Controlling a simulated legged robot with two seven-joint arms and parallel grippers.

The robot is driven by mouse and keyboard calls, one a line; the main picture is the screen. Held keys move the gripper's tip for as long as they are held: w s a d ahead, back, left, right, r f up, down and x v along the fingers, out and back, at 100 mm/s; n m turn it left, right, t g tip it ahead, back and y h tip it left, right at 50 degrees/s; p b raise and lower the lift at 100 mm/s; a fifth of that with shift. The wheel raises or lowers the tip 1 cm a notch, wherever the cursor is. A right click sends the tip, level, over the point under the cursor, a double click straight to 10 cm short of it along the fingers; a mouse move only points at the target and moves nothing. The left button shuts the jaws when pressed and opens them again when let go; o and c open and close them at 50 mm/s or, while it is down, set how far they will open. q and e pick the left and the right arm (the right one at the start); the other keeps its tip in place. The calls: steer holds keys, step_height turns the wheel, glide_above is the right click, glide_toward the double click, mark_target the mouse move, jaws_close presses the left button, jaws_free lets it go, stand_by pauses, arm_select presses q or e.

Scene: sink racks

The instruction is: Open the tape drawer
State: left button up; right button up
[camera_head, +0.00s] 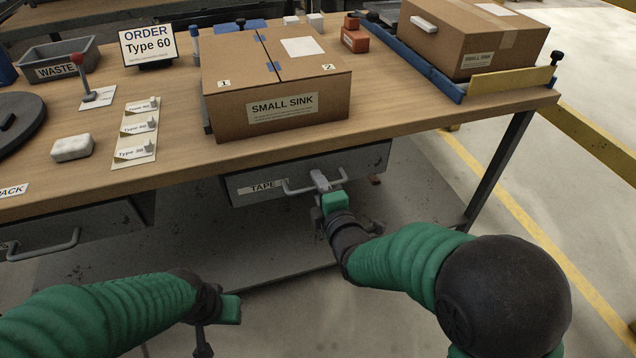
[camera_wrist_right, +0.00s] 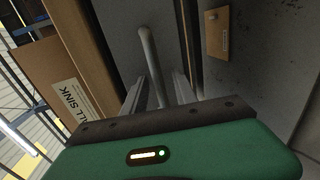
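The tape drawer (camera_head: 240,190) is a grey box under the tabletop with a TAPE label on its front. It looks shut or nearly so. Its bar handle (camera_head: 299,187) also shows in the right wrist view (camera_wrist_right: 150,60). My right gripper (camera_head: 322,184) is at the right part of this handle. In the right wrist view, the two fingers of that gripper (camera_wrist_right: 160,95) stand apart on either side of the bar, with gaps visible. My left gripper (camera_head: 214,325) hangs low in front of the bench, away from the drawer; its finger opening is not clear.
A SMALL SINK box (camera_head: 235,115) stands on the workbench (camera_head: 400,120) above the drawer. Another drawer with a handle (camera_head: 45,246) is at left. A table leg (camera_head: 497,165) stands right of the tape drawer. The floor in front of the drawer is free except for my arms.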

steer(key=c, duration=0.7)
jaws_close()
steer(key=shift+f, duration=0.2)
stand_by(0.4)
